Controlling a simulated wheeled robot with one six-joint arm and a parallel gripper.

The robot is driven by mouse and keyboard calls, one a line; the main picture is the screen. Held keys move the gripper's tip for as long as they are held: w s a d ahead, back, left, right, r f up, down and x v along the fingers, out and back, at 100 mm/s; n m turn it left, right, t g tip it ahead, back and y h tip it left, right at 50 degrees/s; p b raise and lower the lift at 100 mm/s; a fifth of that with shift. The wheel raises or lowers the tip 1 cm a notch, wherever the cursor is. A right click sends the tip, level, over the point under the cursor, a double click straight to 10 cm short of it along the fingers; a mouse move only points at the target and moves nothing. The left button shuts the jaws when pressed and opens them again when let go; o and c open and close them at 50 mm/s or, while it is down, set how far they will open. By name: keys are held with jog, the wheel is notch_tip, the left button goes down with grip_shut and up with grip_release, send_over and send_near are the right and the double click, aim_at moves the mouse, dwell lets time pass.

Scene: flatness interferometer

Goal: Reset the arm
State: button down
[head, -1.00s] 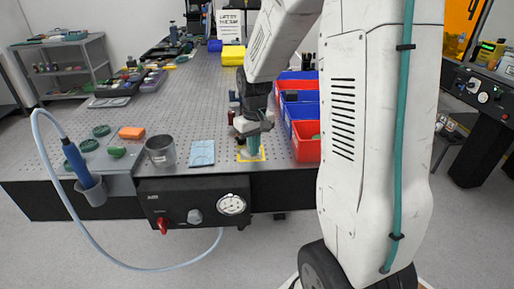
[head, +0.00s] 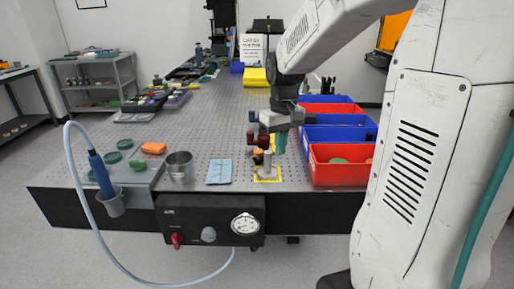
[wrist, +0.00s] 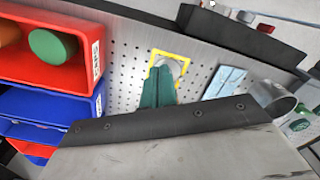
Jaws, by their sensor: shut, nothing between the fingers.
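My gripper (head: 281,143) hangs above the front edge of the perforated table, just right of the yellow-outlined square. Its teal fingers are together with nothing between them; they also show in the wrist view (wrist: 158,88). A small grey-white post (head: 267,163) stands inside the yellow square (head: 267,179), below and left of the fingers. In the wrist view, the fingers cover part of the yellow square (wrist: 183,56) and of what stands in it.
Red and blue bins (head: 340,176) stand close right of my gripper. A blue cloth (head: 219,172), a metal cup (head: 180,167) and a holder with a hosed blue tool (head: 101,174) lie to the left. A black gauge box (head: 211,220) hangs in front.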

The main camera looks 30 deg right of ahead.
jog(key=shift+a, duration=0.1)
jog(key=s+a+r, duration=0.2)
jog(key=s+a, duration=0.5)
jog(key=s, duration=0.3)
jog(key=s+a+r+n+t, duration=0.1)
jog(key=s+a+r, duration=0.1)
jog(key=s+a, duration=0.5)
jog(key=s, duration=0.4)
jog(key=shift+r, duration=0.3)
jog(key=shift+s+a, duration=0.1)
